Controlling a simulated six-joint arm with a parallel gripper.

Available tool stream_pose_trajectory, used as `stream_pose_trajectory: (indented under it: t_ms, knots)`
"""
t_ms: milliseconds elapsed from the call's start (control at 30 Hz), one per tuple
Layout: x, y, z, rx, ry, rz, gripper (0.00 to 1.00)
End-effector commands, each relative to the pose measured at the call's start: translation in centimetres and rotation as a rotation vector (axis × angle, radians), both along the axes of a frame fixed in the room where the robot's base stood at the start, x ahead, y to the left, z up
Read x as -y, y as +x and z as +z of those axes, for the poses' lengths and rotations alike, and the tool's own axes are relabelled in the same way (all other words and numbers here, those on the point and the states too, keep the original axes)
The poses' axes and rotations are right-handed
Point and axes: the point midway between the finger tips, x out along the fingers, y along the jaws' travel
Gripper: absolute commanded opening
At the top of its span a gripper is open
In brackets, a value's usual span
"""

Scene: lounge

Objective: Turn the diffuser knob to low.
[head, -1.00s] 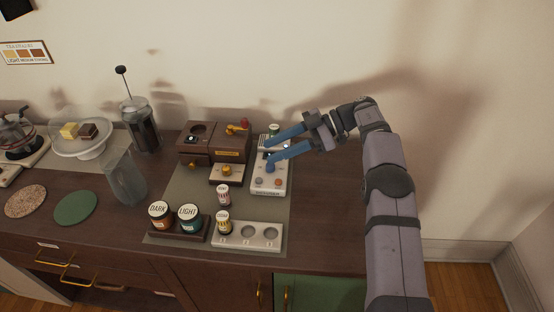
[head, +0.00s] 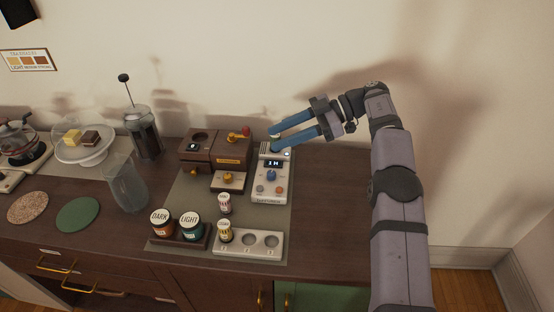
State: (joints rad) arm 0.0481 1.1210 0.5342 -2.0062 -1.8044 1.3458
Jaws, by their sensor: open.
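The white diffuser (head: 272,196) stands on the mat at the right of the counter. Its dark display (head: 273,163) is lit and seems to read "1H". A small round knob (head: 271,175) sits below the display, with a grey-blue button and an orange-red button under it; the knob's setting is too small to read. My gripper (head: 274,137) is open and empty, its two blue fingers pointing left over the back end of the diffuser. The fingers partly hide the top of the diffuser and a small bottle there.
A brown wooden unit (head: 212,152) with brass parts stands close left of the diffuser. A pale tray (head: 247,243) with round wells, a small bottle (head: 225,204), and DARK and LIGHT jars (head: 189,224) are in front. The counter right of the diffuser is clear.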

Motion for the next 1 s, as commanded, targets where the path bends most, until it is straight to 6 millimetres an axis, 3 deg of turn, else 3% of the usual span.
stream_pose_trajectory:
  t_ms: [33, 167, 300, 500, 767, 867, 1000]
  knots:
    - [0.5, 0.1, 2.8, 0.034, -0.001, -0.009, 0.40]
    - [1.7, -0.3, 7.3, 0.061, -0.004, -0.033, 0.40]
    - [2.4, -1.7, 9.1, -0.018, 0.026, -0.056, 0.40]
    - [2.2, -3.4, 10.2, -0.173, 0.114, -0.137, 0.40]
    - [1.5, -4.4, 7.9, -0.316, 0.234, -0.329, 0.40]
    - [1.3, -4.8, 5.5, -0.352, 0.261, -0.420, 0.40]
    - [1.3, -5.6, 1.0, -0.386, 0.258, -0.560, 0.40]
